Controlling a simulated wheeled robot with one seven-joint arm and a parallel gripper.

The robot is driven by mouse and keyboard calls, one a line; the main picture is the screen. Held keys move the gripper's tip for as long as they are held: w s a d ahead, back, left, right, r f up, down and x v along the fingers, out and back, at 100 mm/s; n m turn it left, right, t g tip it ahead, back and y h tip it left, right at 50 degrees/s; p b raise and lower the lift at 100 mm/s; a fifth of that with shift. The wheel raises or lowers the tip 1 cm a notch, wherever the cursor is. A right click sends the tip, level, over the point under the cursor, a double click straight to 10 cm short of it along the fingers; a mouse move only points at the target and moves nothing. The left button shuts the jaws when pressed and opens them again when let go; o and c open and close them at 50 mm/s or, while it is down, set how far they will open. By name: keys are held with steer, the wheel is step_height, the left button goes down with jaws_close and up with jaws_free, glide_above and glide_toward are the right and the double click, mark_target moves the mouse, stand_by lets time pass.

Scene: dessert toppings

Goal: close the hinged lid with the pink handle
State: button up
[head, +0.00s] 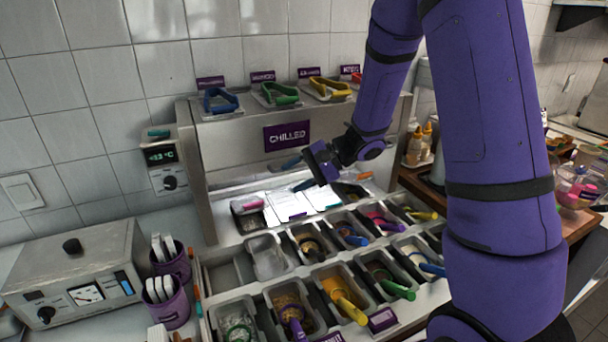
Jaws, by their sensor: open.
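The pink handle (253,204) shows at the left end of the row of lidded bins in the chilled unit. Dark contents show in the bin just below it, and the lid's (241,202) clear panel is hard to make out, so its exact angle cannot be told. My gripper (296,174) is above the row, to the right of the pink handle and apart from it. Its two fingers point left, spread open with nothing between them.
Pale closed-looking lids (287,204) lie right of the pink handle. An orange handle (364,175) is farther right. Open topping bins with coloured scoops fill the front. The chilled unit's back panel (235,155) rises behind, with tongs (221,100) on its top shelf.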

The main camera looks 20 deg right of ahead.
steer(key=shift+s+r, duration=0.45)
steer(key=shift+s, duration=0.1)
steer(key=shift+r, duration=0.1)
